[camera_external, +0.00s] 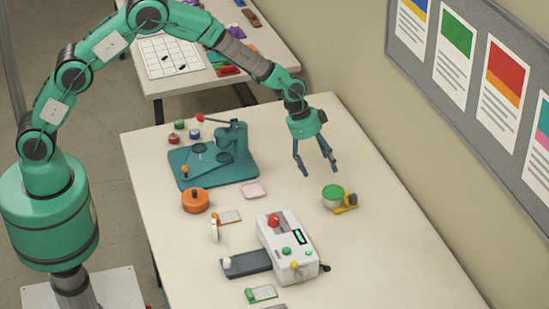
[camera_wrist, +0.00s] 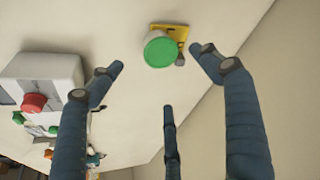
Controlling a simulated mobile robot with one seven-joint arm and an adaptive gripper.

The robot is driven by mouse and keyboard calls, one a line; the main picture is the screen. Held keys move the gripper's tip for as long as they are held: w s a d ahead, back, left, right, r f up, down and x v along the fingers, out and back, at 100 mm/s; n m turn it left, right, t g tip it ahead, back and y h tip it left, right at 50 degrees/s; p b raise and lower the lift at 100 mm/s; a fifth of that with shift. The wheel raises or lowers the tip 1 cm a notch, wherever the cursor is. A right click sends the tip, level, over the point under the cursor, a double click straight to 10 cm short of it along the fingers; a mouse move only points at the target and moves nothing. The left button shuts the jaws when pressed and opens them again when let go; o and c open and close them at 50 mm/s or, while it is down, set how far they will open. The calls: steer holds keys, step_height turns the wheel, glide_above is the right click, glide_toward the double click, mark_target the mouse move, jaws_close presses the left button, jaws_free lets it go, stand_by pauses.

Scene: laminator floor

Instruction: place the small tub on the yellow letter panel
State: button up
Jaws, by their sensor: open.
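The small tub (camera_external: 333,193) is white with a green lid and stands upright on the right half of the table. The yellow panel (camera_external: 345,209) shows partly from under or beside the tub, with a dark knob-like piece at its right end; its letter is not readable. In the wrist view the green lid (camera_wrist: 160,51) overlaps the yellow panel (camera_wrist: 178,31), so the tub appears to rest at least partly on it. My gripper (camera_external: 317,168) is open and empty, above and a little behind the tub. In the wrist view its fingers (camera_wrist: 157,62) are spread apart, not touching the tub.
A white machine (camera_external: 287,245) with a red knob and dark tray stands left of the tub. A teal press (camera_external: 215,160), an orange pot (camera_external: 195,201) and a pink dish (camera_external: 253,189) lie farther left. The table's right side is clear. A pinboard (camera_external: 470,60) hangs on the wall.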

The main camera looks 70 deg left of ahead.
steer(key=shift+r, duration=0.1)
stand_by(0.5)
steer(key=s+a+r+n, duration=0.1)
steer(key=s+a+r, duration=0.2)
steer(key=s+r, duration=0.6)
steer(key=s+a+r+n+t, duration=0.1)
steer(key=s+a+r, duration=0.2)
steer(key=s+r, duration=0.55)
steer(key=s+a+r+n, duration=0.1)
steer(key=s+a+r, duration=0.35)
steer(key=r, duration=0.75)
steer(key=s+a+r+n+y, duration=0.1)
steer(key=s+a, duration=0.1)
steer(key=s, duration=1)
steer(key=s+a+r+n, duration=0.1)
steer(key=s+a+r, duration=0.1)
steer(key=s, duration=1)
steer(key=s+a+r+n+t+y, duration=0.1)
steer(key=s+a, duration=0.1)
steer(key=s, duration=1)
steer(key=shift+s+a+r+n+y, duration=0.15)
steer(key=shift+a+r+n+y, duration=0.15)
steer(key=shift+a+n, duration=0.1)
